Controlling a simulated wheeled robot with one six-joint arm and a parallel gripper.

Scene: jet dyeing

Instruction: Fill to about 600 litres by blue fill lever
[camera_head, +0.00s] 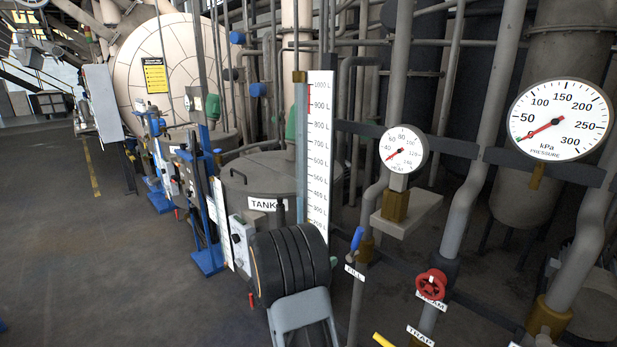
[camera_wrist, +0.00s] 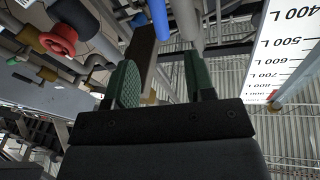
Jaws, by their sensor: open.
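The blue fill lever (camera_head: 357,239) stands upright above its FILL label (camera_head: 354,272), right of my gripper in the head view. In the wrist view the blue lever (camera_wrist: 158,18) shows at the top, beyond the gap between my fingers. My gripper (camera_wrist: 162,82) is open and empty, with green pads on both sides. In the head view my wrist hides most of the fingers. The level scale (camera_head: 319,150) stands behind, marked up to 1000 L, with a pale tube (camera_head: 301,150) on its left. I cannot tell the liquid level. The scale also shows in the wrist view (camera_wrist: 290,50).
A red valve wheel (camera_head: 431,284) and a yellow handle (camera_head: 382,340) are right of the fill lever. A heat dial (camera_head: 403,149) and a pressure dial (camera_head: 560,120) stand behind them. The tank (camera_head: 262,174) is behind my wrist. Open floor (camera_head: 110,270) lies left.

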